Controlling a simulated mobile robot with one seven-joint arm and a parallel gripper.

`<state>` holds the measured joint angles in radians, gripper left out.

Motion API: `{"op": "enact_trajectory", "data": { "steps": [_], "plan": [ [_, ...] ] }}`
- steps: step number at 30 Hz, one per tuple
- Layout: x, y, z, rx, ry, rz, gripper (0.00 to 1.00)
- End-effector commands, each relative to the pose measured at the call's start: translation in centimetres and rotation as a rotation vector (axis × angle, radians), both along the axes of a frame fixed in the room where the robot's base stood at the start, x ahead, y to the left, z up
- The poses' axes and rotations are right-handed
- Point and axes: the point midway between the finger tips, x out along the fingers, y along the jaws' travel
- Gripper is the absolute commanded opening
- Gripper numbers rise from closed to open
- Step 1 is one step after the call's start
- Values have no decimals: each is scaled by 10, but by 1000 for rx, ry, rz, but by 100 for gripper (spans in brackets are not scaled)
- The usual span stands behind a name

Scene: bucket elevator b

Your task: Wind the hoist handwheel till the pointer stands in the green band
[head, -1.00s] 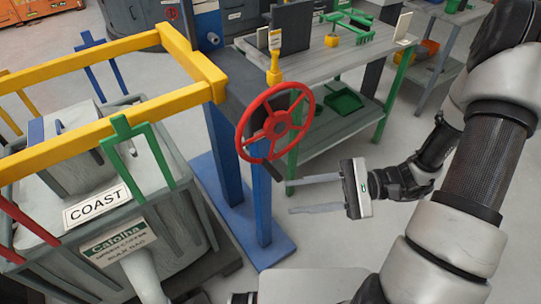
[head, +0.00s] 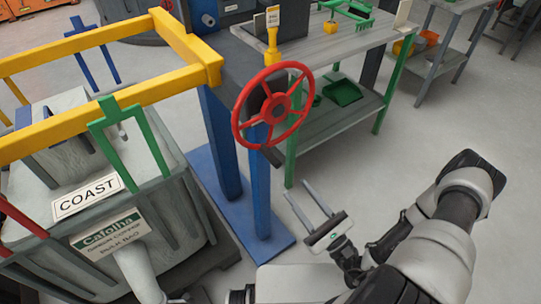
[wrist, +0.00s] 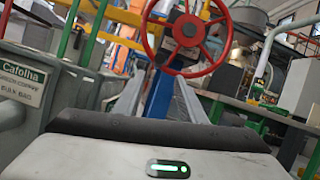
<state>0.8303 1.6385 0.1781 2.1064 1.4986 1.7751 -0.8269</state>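The red handwheel (head: 275,108) is mounted on the dark beam end at the top of the blue stand, facing forward. It also shows in the wrist view (wrist: 187,31) at the upper middle. My gripper (head: 297,188) is open and empty, below and a little right of the wheel, apart from it. Its two long grey fingers point up toward the wheel; in the wrist view the gripper (wrist: 161,80) has the blue post showing between the fingers. I cannot make out a pointer or a green band in either view.
The blue stand (head: 260,190) stands below the wheel. A grey bin (head: 75,245) with a COAST label and yellow rails (head: 110,102) is at left. A grey table (head: 340,45) with green legs stands behind, with a yellow-based labelled piece (head: 272,40) near the wheel. Floor at right is clear.

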Motion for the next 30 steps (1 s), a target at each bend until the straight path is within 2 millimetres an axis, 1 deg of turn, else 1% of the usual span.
{"op": "enact_trajectory", "data": {
  "steps": [1, 9, 15, 21, 30],
  "plan": [
    [8, 7, 6, 1, -4, 4, 37],
    [51, 42, 28, 0, -2, 5, 37],
    [79, 64, 42, 0, -3, 5, 37],
    [95, 76, 50, 0, 0, 3, 37],
    [99, 79, 52, 0, 0, 2, 37]
  ]
}}
